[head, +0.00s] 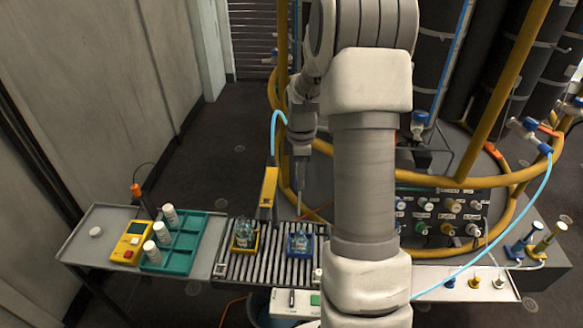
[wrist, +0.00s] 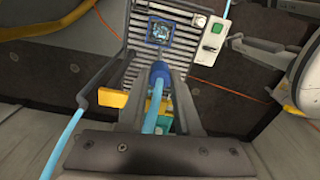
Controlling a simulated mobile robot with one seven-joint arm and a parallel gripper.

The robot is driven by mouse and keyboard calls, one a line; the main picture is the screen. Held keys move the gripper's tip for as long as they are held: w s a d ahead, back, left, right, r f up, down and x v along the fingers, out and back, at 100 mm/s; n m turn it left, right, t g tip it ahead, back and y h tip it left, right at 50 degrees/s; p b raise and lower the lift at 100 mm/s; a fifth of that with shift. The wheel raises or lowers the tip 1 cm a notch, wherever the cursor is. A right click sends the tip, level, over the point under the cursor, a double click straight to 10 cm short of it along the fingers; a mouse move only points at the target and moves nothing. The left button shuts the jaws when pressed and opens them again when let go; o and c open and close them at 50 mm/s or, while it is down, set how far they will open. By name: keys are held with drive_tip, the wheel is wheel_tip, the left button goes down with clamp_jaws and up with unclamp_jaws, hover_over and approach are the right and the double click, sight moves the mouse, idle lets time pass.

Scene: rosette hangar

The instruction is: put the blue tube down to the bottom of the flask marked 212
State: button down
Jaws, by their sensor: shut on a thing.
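My gripper (head: 300,160) hangs over the roller conveyor and is shut on the blue tube. In the wrist view my gripper (wrist: 160,85) holds the tube's dark blue collar (wrist: 158,70), with its light blue hose (wrist: 155,118) trailing back towards the camera. A thin tip (head: 299,204) points down from the gripper, above a clear flask (head: 301,241) in a blue holder. This flask also shows in the wrist view (wrist: 160,30), beyond the collar. Another clear flask (head: 243,235) sits in a yellow holder to the left. I cannot read a number on either flask.
A yellow post (head: 268,190) stands beside the conveyor (head: 272,262), close left of my gripper. A teal rack (head: 180,250) with several white bottles and a yellow meter (head: 131,241) are at left. A yellow-railed machine with valves (head: 440,215) is at right. My arm hides part of the bench.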

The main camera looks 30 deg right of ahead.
sight(299, 198)
drive_tip(key=shift+s+d+f+b, duration=0.1)
drive_tip(key=shift+d+f+b, duration=0.1)
drive_tip(key=shift+f, duration=0.4)
drive_tip(key=shift+s+d+f+b, duration=0.1)
drive_tip(key=shift+f+b, duration=0.1)
drive_tip(key=shift+f, duration=0.35)
drive_tip(key=shift+f+b, duration=1.2)
drive_tip(key=shift+f, duration=0.4)
drive_tip(key=shift+f, duration=0.15)
drive_tip(key=shift+f, duration=0.3)
drive_tip(key=shift+f+b, duration=0.8)
drive_tip(key=shift+f, duration=0.1)
drive_tip(key=shift+f+b, duration=1.2)
drive_tip(key=shift+f, duration=0.8)
